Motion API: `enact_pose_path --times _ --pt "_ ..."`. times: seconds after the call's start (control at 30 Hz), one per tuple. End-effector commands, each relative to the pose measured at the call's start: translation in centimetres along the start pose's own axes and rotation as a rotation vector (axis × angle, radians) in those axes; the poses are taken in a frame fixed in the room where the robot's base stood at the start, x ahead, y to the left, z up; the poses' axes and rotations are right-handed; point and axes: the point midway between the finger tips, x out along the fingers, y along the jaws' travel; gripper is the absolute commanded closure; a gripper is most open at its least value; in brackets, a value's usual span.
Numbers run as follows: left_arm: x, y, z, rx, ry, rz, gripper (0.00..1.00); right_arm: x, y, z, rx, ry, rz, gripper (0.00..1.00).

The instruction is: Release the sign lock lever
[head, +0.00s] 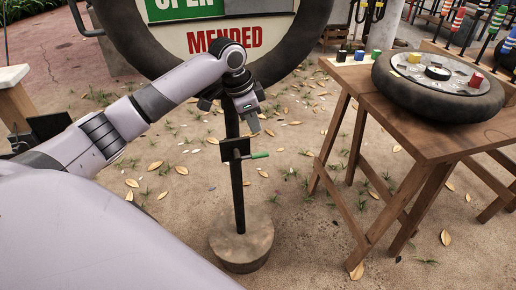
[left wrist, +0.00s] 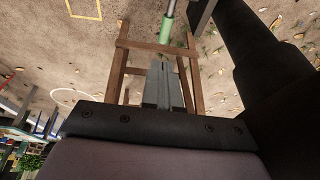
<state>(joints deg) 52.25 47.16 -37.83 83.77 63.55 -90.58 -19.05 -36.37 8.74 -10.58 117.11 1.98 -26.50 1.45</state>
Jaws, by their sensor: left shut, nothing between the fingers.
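The sign lock lever is a thin metal rod with a green grip (head: 259,155). It sticks out to the right, nearly level, from a dark plate (head: 235,149) on the sign's post (head: 237,190). My left gripper (head: 258,125) is just above the lever in the head view, shut and empty. In the left wrist view, the shut fingers (left wrist: 161,68) point toward the green grip (left wrist: 166,30), which lies just beyond their tips. I cannot tell whether they touch it. My right gripper is not in view.
The post stands in a round base (head: 241,240) and carries a tire-framed sign (head: 285,62) with OPEN and MENDED panels. A wooden table (head: 410,128) with a wheel (head: 437,85) and colored blocks stands at right. Leaf-strewn ground lies between post and table.

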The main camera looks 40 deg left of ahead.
Motion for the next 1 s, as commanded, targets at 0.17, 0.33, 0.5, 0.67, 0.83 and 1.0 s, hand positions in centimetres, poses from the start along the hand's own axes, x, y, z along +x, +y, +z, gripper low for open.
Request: enact_pose_path --times 0.17,0.33,0.5,0.67,0.83,1.0 --pt "4.3 0.1 0.1 -0.001 -0.002 0.003 1.00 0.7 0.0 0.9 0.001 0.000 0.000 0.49" --pt "7.2 -0.2 0.6 -0.001 -0.002 0.000 1.00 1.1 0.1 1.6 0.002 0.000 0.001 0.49" --pt "8.8 -0.4 1.1 0.000 -0.002 0.000 1.00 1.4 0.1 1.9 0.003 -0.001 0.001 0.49" --pt "9.3 -0.5 1.2 0.000 -0.001 -0.001 1.00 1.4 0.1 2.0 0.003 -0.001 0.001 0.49" --pt "9.2 -0.5 1.2 0.000 -0.001 0.000 1.00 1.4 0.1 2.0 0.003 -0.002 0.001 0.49" --pt "9.2 -0.5 1.2 0.000 -0.001 0.000 1.00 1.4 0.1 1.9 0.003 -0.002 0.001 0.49"
